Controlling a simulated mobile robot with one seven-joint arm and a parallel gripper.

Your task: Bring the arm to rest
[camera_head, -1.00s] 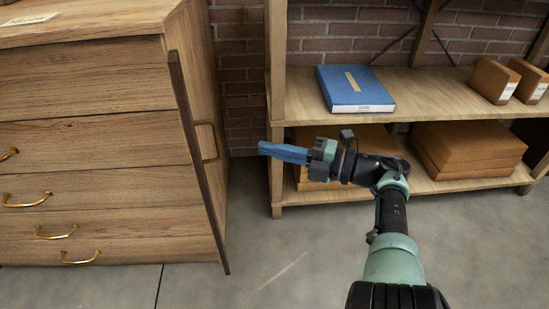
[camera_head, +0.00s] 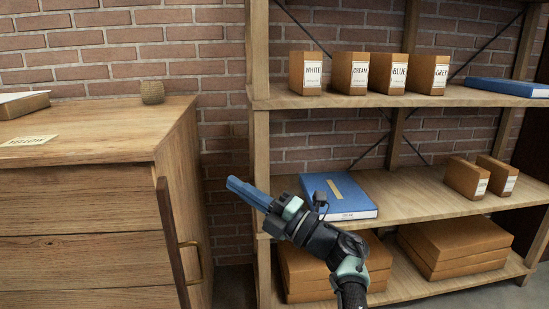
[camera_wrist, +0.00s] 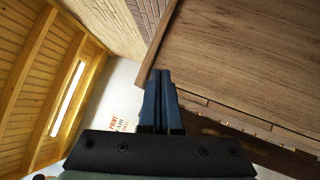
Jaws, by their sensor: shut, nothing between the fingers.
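My gripper (camera_head: 246,192) is shut and empty, its blue fingers pressed together. In the head view it points up and to the left, in the gap between the wooden drawer cabinet (camera_head: 80,215) and the shelf unit (camera_head: 259,150). The wrist view shows the closed fingers (camera_wrist: 158,95) in the middle, with a wooden panel (camera_wrist: 250,60) to their right. I cannot tell how far the fingers are from the cabinet.
The cabinet's side has a dark upright board (camera_head: 171,240) and a brass handle (camera_head: 190,258). The shelves hold labelled boxes (camera_head: 310,73), a blue book (camera_head: 338,194) and brown boxes (camera_head: 455,240). A round pot (camera_head: 152,92) stands on the cabinet.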

